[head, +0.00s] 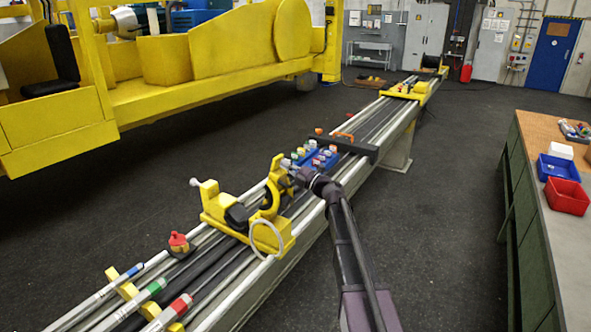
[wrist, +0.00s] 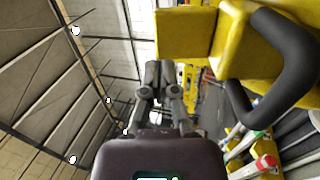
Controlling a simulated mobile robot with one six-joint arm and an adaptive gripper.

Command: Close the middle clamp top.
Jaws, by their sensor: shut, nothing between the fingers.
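The yellow middle clamp (head: 221,207) sits across the boom's pipes in the head view. Its yellow top (head: 277,172) stands raised at the clamp's right side, tilted up from the base. My gripper (head: 294,174) is right beside the upper part of this top; whether they touch is unclear. In the wrist view my gripper (wrist: 163,76) is shut and empty. A yellow clamp part (wrist: 185,35) and a curved black piece (wrist: 271,110) fill the upper right there. My gripper's fingertips are partly hidden in the head view.
A blue tray (head: 327,160) with several coloured caps and a black crossbar (head: 357,149) with an orange handle lie on the boom behind. A red-topped knob (head: 178,240) is in front. A workbench (head: 556,235) with bins stands right; floor between is clear.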

